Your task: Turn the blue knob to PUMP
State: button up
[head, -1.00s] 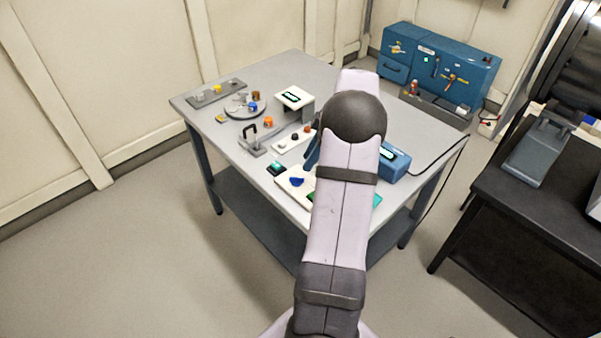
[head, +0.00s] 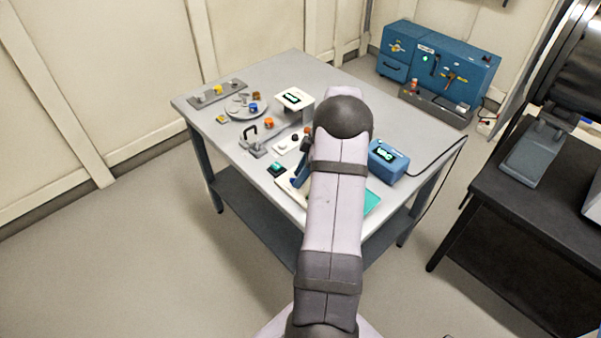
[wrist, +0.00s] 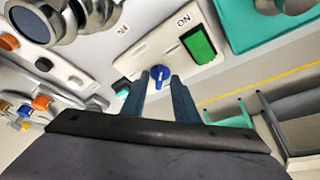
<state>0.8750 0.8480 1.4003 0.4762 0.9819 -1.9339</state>
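The blue knob (wrist: 160,73) sits on a white panel (wrist: 160,45) with dark lettering and a green rectangle beside it in the wrist view. One printed label reads ON; I cannot make out a PUMP label. My gripper (wrist: 159,80) has its two blue fingers either side of the knob, with small gaps showing, so it looks open. I cannot tell how deep the fingertips reach. In the head view, my gripper (head: 302,172) is over the panel's left part, and my arm hides the knob.
The grey table (head: 215,165) also carries a blue box (head: 388,160) with a lit display, a green button block (head: 278,168), a clamp with a black handle (head: 252,138), and a round tray of small parts (head: 240,112). A blue cabinet (head: 455,68) stands behind.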

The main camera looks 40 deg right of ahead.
grip_shut()
jog(key=m+b, duration=0.1)
jog(key=b, duration=0.1)
jog(key=shift+f+m+h+b, duration=0.2)
jog(key=shift+m+h+b, duration=0.15)
jog(key=shift+m+h, duration=0.05)
jog(key=shift+a+r+m+t+b, duration=0.1)
jog(key=shift+r+m+t+b, duration=0.15)
jog(key=shift+m, duration=0.35)
grip_release()
jog(key=shift+s, duration=0.1)
jog(key=b+v, duration=0.1)
jog(key=v, duration=0.6)
jog(key=shift+r+b, duration=0.15)
jog(key=shift+b, duration=0.2)
